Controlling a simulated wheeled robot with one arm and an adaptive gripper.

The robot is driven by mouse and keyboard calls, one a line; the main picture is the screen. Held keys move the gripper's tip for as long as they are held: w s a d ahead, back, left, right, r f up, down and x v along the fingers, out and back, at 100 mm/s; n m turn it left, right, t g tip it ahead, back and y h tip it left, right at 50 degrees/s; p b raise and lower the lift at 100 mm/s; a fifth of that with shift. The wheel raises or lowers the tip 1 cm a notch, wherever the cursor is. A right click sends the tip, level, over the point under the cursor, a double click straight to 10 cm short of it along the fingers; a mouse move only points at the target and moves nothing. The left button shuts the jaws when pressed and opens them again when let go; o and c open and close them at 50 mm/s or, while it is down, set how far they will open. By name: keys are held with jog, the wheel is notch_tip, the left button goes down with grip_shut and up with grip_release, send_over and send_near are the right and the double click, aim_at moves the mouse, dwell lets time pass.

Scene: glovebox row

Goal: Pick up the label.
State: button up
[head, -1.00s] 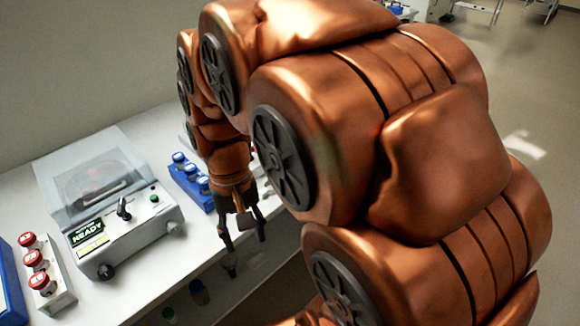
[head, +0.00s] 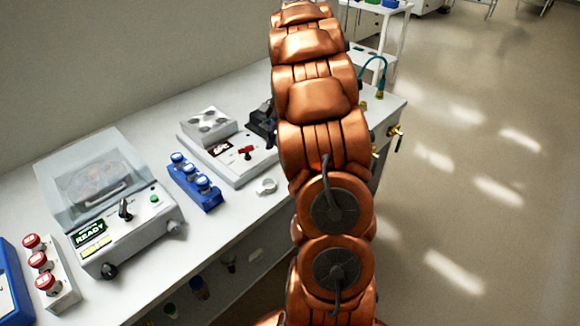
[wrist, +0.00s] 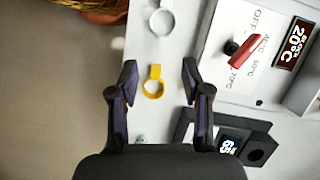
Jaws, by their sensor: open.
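A yellow ring-shaped tag with a small tab (wrist: 155,71), which may be the label, lies flat on the white bench in the wrist view. My gripper (wrist: 160,82) is open above it, with one finger on each side of the tag and no visible contact. A white tag of the same shape (wrist: 152,21) lies just above it in the wrist view. The white tag also shows at the bench's front edge in the head view (head: 262,189). In the head view my arm hides my gripper and the yellow tag.
A heater unit with a red knob (wrist: 243,51) and a 20°C display stands right of the gripper. A black device (wrist: 258,152) with a small display sits at lower right. A blue vial rack (head: 207,203) and a centrifuge (head: 150,222) stand further left on the bench.

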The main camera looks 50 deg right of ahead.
jog(key=shift+m+t+y, duration=0.3)
jog(key=shift+m+y, duration=0.1)
jog(key=shift+m, duration=0.5)
jog(key=d, duration=0.2)
jog(key=d+f, duration=0.1)
jog(key=d, duration=0.1)
jog(key=d+f, duration=0.1)
jog(key=d, duration=0.1)
jog(key=shift+d+f, duration=0.1)
jog(key=shift+f, duration=0.15)
jog(key=shift+p+x, duration=0.7)
jog(key=shift+x, duration=0.65)
jog(key=p+x, duration=0.1)
jog(key=x, duration=0.1)
jog(key=p+x, duration=0.1)
jog(key=x, duration=0.1)
jog(key=shift+s+a+r, duration=0.2)
jog(key=shift+a, duration=0.15)
jog(key=shift+a+f, duration=0.1)
jog(key=shift+f, duration=0.45)
jog(key=shift+c, duration=0.3)
jog(key=c, duration=0.7)
